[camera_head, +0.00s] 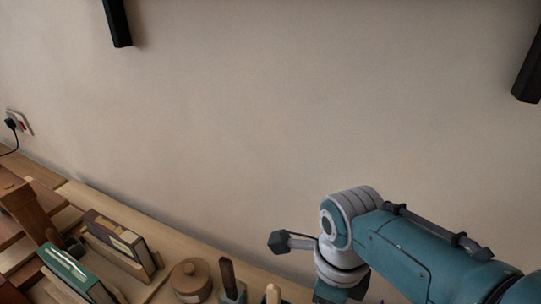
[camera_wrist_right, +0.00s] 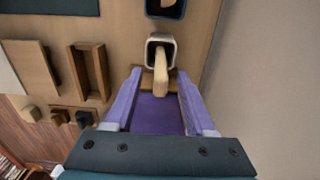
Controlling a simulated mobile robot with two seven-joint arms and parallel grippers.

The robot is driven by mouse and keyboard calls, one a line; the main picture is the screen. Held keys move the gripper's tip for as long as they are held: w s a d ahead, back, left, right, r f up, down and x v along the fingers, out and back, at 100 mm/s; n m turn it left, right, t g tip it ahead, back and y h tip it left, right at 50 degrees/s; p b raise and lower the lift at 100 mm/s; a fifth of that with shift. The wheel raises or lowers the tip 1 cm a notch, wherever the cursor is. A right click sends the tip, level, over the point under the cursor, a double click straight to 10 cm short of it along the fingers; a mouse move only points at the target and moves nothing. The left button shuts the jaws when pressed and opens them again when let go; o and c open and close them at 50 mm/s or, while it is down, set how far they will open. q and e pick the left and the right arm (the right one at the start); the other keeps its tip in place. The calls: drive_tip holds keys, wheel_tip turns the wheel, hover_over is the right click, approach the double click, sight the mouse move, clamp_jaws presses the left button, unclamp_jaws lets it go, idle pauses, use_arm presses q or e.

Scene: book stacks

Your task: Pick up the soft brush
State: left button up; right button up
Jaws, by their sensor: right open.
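In the right wrist view, a pale wooden handle (camera_wrist_right: 160,72), likely the soft brush, stands in a square cup with a light rim (camera_wrist_right: 151,40). Its bristles are not visible. My right gripper (camera_wrist_right: 159,78) is open, its purple fingers on either side of the handle's lower end in the picture. I cannot tell whether they touch it. In the head view, a pale handle top (camera_head: 272,294) shows at the bottom edge. My right gripper is out of that view, below the visible arm. My left gripper is not in view.
A second, dark cup (camera_wrist_right: 166,8) stands close beyond the first. A dark-handled tool (camera_head: 228,277), a round lidded wooden pot (camera_head: 190,279) and books (camera_head: 123,242) stand along the bench. An open wooden tray (camera_wrist_right: 77,72) lies left. The wall (camera_wrist_right: 270,70) is close on the right.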

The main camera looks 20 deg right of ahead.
drive_tip(key=shift+c, duration=0.2)
clamp_jaws()
idle(0.3)
